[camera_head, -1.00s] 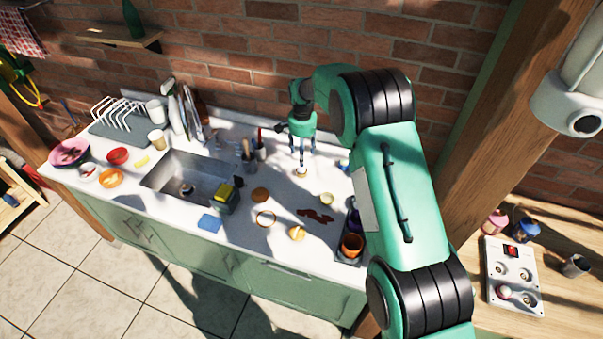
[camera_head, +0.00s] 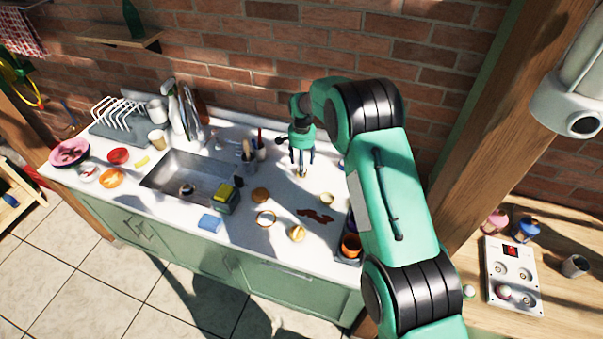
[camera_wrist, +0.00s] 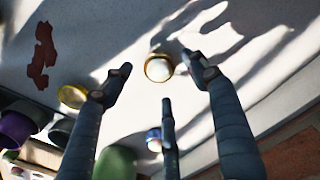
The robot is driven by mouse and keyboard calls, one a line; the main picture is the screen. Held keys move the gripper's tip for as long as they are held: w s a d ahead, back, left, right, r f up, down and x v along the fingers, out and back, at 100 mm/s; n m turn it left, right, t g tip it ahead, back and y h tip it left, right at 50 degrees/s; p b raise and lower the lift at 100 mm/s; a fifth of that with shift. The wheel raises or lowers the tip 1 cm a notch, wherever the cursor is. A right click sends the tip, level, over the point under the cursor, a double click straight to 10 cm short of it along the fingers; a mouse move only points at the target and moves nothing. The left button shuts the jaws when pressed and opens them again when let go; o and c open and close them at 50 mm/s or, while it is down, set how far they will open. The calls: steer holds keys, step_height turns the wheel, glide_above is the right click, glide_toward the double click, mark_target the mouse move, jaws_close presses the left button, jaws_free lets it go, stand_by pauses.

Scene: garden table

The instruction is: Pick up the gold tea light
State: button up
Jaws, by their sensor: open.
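The gold tea light (camera_wrist: 159,68) is a small round piece with a gold rim and a pale centre, standing on the white countertop (camera_wrist: 115,38). In the head view the tea light (camera_head: 303,174) is small and partly hidden by my fingers. My gripper (camera_head: 302,168) points down over it from above. The three dark fingers are open, spread around the tea light in the wrist view, with clear gaps between it and the fingertips. Nothing is held. Whether the tips reach the countertop I cannot tell.
A second gold-rimmed round item (camera_head: 327,199) lies near, to the front right. A cup of utensils (camera_head: 248,158) stands to the left, and brown-red flat pieces (camera_head: 315,215) lie in front. The brick wall (camera_head: 240,70) rises close behind. A sink (camera_head: 190,178) lies further left.

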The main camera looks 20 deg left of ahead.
steer(key=shift+s+f, duration=0.1)
steer(key=shift+f, duration=1.75)
steer(key=c, duration=1.3)
